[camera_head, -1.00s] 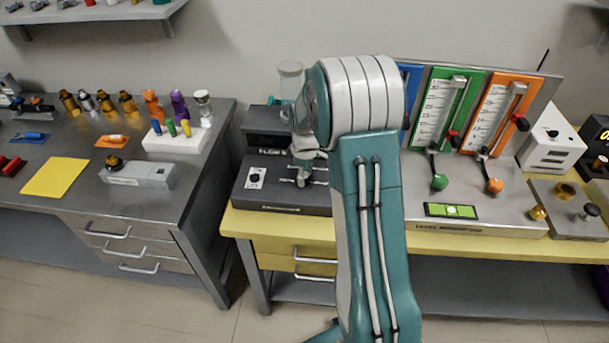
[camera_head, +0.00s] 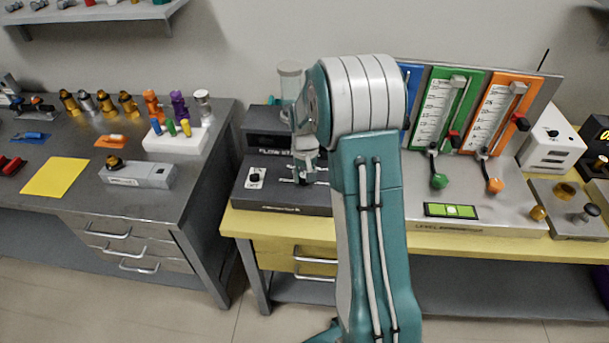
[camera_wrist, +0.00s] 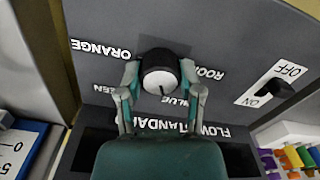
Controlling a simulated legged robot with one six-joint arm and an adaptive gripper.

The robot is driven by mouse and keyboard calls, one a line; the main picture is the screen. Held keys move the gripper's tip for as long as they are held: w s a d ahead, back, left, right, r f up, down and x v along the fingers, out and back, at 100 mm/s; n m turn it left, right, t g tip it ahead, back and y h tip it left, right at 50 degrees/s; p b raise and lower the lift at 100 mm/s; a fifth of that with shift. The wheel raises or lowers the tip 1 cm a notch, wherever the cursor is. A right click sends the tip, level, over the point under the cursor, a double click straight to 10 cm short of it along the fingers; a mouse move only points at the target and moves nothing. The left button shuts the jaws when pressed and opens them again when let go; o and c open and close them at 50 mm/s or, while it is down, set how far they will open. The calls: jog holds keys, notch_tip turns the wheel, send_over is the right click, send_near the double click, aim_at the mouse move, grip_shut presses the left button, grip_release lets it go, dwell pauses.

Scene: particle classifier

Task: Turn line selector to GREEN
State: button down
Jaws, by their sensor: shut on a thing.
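The line selector knob (camera_wrist: 158,62) is a round black knob with a pale face, in the middle of the wrist view. A short dark mark on its face points toward the bottom of that picture. Upside-down labels ORANGE, ROOM and BLUE surround it, with a partly hidden one ending in "EEN" at left. My gripper (camera_wrist: 160,79) has one finger on each side of the knob and is shut on it. In the head view my gripper (camera_head: 305,172) is over the dark flow-stand box (camera_head: 280,208), and the knob is hidden there.
An ON/OFF switch (camera_wrist: 277,89) sits on the same panel, right of the knob in the wrist view. A clear cylinder (camera_head: 290,82) rises behind the box. The level panel (camera_head: 420,215) with green and orange gauges stands at right. A grey table (camera_head: 90,190) holds small parts at left.

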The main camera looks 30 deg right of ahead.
jog(key=m, duration=0.5)
jog(key=shift+s+a+f+m, duration=0.1)
jog(key=shift+s+f+m, duration=0.1)
jog(key=shift+m, duration=0.1)
jog(key=m, duration=0.5)
jog(key=shift+m, duration=0.3)
jog(key=shift+c, duration=1.3)
grip_release()
jog(key=shift+w+a, duration=0.1)
jog(key=shift+w, duration=0.1)
jog(key=shift+r, duration=0.2)
